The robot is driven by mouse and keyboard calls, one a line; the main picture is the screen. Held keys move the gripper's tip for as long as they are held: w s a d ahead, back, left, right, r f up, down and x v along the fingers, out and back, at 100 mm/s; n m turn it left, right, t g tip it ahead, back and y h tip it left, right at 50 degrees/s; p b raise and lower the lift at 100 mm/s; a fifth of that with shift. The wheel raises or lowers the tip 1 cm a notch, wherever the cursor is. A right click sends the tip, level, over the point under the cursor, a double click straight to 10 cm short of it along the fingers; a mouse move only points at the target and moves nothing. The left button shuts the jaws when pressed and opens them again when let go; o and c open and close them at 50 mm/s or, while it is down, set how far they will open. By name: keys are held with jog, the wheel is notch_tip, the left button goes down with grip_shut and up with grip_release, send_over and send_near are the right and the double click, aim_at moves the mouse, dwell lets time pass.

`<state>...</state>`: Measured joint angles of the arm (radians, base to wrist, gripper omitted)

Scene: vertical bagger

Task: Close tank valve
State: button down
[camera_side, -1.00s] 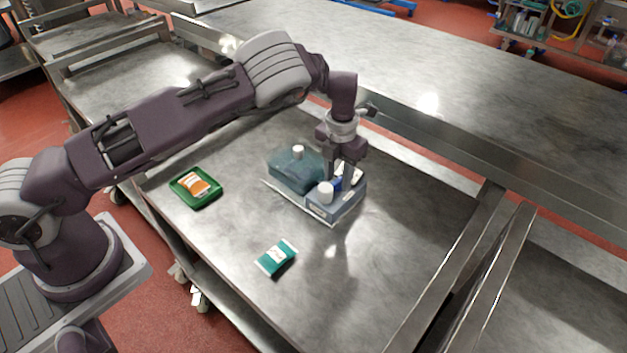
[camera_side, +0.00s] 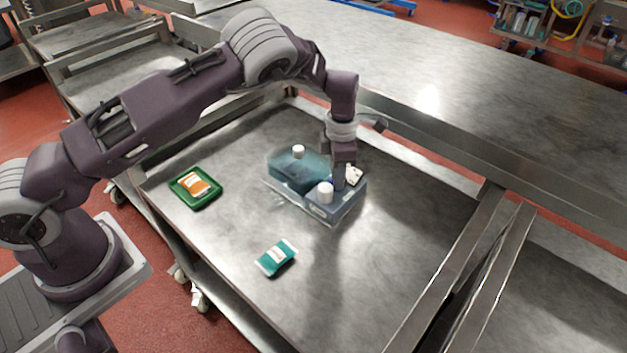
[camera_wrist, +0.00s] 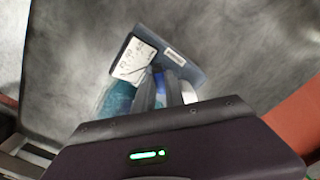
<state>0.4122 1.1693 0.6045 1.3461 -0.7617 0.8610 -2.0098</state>
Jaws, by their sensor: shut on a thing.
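The tank unit has a translucent teal tank (camera_side: 296,170) with a white cap (camera_side: 298,149) and a grey-blue valve block (camera_side: 335,210) at its right end. A white round cap (camera_side: 325,187) stands on the block's front. My gripper (camera_side: 342,186) points down onto the block behind this cap. It is shut on the blue valve handle, which is mostly hidden by the fingers. In the wrist view, my gripper's fingers (camera_wrist: 161,92) reach the block (camera_wrist: 188,66) between the teal tank (camera_wrist: 117,99) and the white cap (camera_wrist: 188,93).
A green tray (camera_side: 205,201) with an orange packet (camera_side: 194,184) lies at the left of the steel table (camera_side: 370,270). A teal packet (camera_side: 276,257) lies near the front. A handwritten white label (camera_wrist: 135,58) is beside the fingers. The table's right side is clear.

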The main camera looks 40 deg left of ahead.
jog(key=m, duration=0.4)
jog(key=shift+m, duration=0.3)
jog(key=m, duration=0.5)
jog(key=shift+m, duration=0.4)
jog(key=c, duration=1.2)
grip_release()
notch_tip(320, 180, up, 12)
jog(key=shift+r, duration=0.1)
